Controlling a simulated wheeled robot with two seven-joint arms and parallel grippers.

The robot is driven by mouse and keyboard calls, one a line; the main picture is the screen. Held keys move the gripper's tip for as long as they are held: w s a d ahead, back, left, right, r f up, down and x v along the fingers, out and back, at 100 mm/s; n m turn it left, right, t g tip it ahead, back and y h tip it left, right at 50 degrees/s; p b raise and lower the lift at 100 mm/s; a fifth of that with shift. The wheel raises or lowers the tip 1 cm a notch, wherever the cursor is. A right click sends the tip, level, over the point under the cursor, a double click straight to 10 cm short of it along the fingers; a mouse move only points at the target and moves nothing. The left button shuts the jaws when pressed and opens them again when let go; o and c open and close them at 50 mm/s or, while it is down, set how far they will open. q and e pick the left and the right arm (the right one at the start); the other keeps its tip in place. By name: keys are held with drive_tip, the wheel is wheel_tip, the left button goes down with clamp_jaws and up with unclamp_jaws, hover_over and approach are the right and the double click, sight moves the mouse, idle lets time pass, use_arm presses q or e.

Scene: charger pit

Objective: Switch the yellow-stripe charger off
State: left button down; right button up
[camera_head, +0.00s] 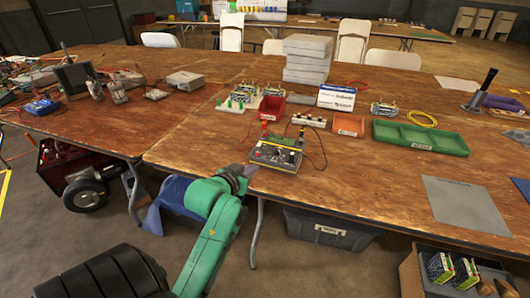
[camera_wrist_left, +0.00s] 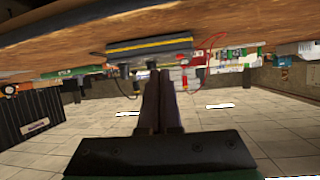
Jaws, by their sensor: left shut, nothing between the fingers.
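My left gripper (camera_head: 248,171) is at the table's front edge, just left of and in front of the charger. Its fingers (camera_wrist_left: 159,72) are shut and empty, pointing toward the charger. I cannot make out the switch or its position. My right gripper is not in view.
Behind the charger are a red bin (camera_head: 271,107), an orange bin (camera_head: 349,124) and a green tray (camera_head: 420,138). A grey mat (camera_head: 465,203) lies at the right front. A dark crate (camera_head: 330,231) is below the table. Bare tabletop lies right of the charger.

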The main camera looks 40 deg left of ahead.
use_arm(q)
drive_tip(key=a+r+n+t+y, duration=0.1)
drive_tip(key=a+r+t, duration=0.1)
drive_tip(key=a+r, duration=0.2)
drive_tip(key=shift+w+r+y, duration=0.35)
drive_tip(key=shift+r+y, duration=0.05)
drive_tip(key=shift+r, duration=0.3)
hover_over(256, 152)
drive_tip(key=shift+s+d+f, duration=0.1)
drive_tip(key=shift+s+f, duration=0.05)
drive_tip(key=shift+f, duration=0.75)
wheel_tip(256, 152, down, 3)
drive_tip(key=shift+f, duration=0.6)
